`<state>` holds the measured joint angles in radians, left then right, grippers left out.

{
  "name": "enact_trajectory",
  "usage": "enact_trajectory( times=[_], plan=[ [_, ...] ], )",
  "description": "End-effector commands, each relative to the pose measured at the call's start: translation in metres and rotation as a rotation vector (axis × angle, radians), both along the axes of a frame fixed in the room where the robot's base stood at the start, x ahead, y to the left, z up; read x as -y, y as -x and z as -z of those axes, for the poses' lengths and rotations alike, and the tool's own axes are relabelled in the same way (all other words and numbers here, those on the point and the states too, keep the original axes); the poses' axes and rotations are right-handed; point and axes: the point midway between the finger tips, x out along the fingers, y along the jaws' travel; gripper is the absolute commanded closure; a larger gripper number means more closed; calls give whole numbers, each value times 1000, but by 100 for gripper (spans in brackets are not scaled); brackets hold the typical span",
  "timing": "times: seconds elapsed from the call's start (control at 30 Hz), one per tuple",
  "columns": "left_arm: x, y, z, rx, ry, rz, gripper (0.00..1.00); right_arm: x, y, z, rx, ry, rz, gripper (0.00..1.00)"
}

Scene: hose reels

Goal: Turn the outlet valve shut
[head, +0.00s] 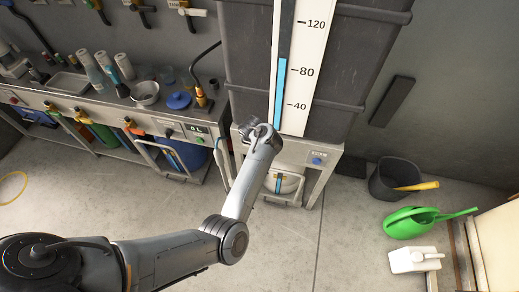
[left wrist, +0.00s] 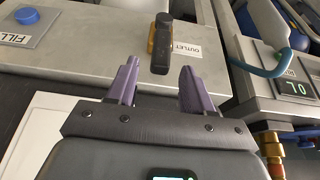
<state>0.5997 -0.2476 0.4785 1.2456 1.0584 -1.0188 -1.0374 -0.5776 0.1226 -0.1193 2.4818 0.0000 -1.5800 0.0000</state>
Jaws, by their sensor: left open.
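The outlet valve (left wrist: 160,45) has a black handle and a yellow-brown body. It sits on the metal front panel beside an OUTLET label (left wrist: 187,51) in the left wrist view. My left gripper (left wrist: 160,70) has two purple fingers, spread open and empty. The valve lies beyond the fingertips, roughly in line with the gap between them; I see no contact. In the head view my left arm reaches to the front of the tank stand, and its wrist hides the valve and the fingers. My right gripper is in neither view.
A dark tank (head: 245,50) with a blue level gauge (head: 281,90) stands above the panel. A blue FILL button (left wrist: 27,15) is left of the valve. A workbench (head: 110,103) stands left.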

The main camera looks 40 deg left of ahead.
Motion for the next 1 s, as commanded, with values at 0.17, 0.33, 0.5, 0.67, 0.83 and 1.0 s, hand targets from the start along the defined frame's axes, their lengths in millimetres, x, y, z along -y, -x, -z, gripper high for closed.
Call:
enact_trajectory(
  times=[0.17,0.33,0.5,0.67,0.83,1.0],
  plan=[
    [-5,-10,31,1,1,-1,49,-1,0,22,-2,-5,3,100],
    [-8,-17,48,0,1,0,49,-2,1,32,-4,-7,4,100],
    [-9,-21,55,1,1,-1,49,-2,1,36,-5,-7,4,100],
    [-10,-22,56,2,0,0,49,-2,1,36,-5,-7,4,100],
    [-10,-21,56,1,0,0,49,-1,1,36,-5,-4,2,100],
    [-10,-21,56,1,0,0,75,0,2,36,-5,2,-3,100]
  ],
)
